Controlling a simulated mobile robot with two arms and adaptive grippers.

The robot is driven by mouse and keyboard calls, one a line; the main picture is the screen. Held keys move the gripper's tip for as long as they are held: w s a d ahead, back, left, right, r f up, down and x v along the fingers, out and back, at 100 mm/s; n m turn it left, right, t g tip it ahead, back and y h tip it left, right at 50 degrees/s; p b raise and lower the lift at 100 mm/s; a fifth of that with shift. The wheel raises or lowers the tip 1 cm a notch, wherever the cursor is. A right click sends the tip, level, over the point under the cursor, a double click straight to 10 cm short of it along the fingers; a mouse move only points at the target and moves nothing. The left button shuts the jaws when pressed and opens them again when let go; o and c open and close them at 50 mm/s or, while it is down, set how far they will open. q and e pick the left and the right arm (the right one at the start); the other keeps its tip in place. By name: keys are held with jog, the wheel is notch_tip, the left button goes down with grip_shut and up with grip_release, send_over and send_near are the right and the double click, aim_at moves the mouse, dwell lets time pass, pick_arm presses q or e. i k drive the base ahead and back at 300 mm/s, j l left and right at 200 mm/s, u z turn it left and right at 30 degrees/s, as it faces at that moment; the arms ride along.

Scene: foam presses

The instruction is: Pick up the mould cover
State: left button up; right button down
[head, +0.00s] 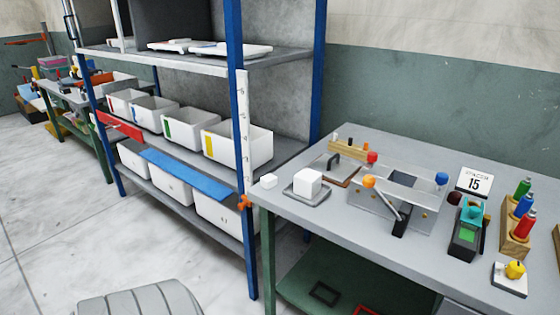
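I cannot tell for certain which thing is the mould cover. A flat brown-edged plate (347,181) with a dark arched handle (333,160) lies at the back left of the grey table (300,229) and may be it. It is partly hidden behind a clear-and-grey fixture (368,207) with a dark square opening, an orange-knobbed lever (384,195) and a blue knob (441,179). A white block (307,183) sits on a grey plate left of the fixture. Neither of my grippers shows.
A sign reading 15 (474,183), a green-screened device (466,232) and a rack of coloured bottles (517,226) stand right. A blue-posted shelf (244,150) with white bins adjoins the table. Floor is open at left.

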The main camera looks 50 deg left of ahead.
aim_at(335, 169)
jog(key=u, duration=1.35)
jog(key=i+j+z, duration=0.2)
jog(key=z, duration=0.15)
jog(key=i+j+z, duration=0.15)
jog(key=j+z, duration=0.25)
jog(key=i+j+z, duration=0.1)
jog(key=j+z, duration=0.25)
jog(key=l, duration=0.05)
